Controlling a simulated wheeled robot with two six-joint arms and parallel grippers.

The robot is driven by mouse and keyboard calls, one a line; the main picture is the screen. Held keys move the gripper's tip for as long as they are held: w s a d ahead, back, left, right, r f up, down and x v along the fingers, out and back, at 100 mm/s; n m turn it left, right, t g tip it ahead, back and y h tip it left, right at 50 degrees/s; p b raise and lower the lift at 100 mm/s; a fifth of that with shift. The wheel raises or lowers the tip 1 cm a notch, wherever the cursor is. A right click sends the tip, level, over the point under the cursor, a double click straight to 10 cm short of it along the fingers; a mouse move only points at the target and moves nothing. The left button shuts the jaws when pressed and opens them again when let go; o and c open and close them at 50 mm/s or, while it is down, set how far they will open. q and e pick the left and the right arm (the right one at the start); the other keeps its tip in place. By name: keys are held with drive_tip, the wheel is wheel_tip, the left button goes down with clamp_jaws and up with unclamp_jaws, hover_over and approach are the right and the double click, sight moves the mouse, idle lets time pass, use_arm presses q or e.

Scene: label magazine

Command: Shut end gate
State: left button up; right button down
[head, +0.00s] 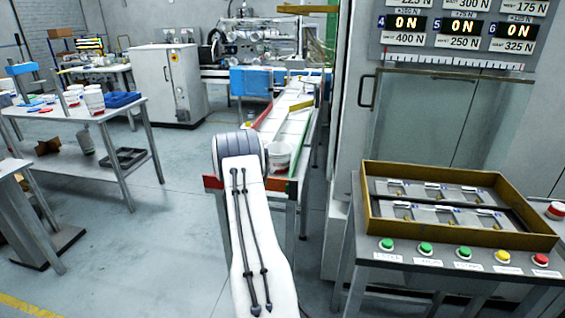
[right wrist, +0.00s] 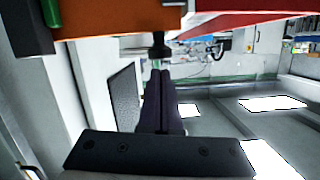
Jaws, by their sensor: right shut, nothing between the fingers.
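A red plate (head: 212,183) shows at the near end of the conveyor lane (head: 292,128) in the head view, partly hidden behind my white arm. Whether the end gate is open or shut is unclear. My left gripper is out of view.
A white tub (head: 280,156) stands on the lane near its end. A control desk (head: 400,262) with a brown-rimmed tray (head: 372,222) and coloured buttons is at right. A table (head: 75,112) with tubs is at left. The floor between is clear.

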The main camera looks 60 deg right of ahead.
drive_tip(key=s+a+r, duration=0.3)
drive_tip(key=a+r, duration=0.2)
drive_tip(key=a, duration=0.4)
drive_tip(key=shift+s+r+b, duration=0.25)
drive_tip(key=shift+s+b, duration=0.05)
drive_tip(key=shift+b, duration=0.05)
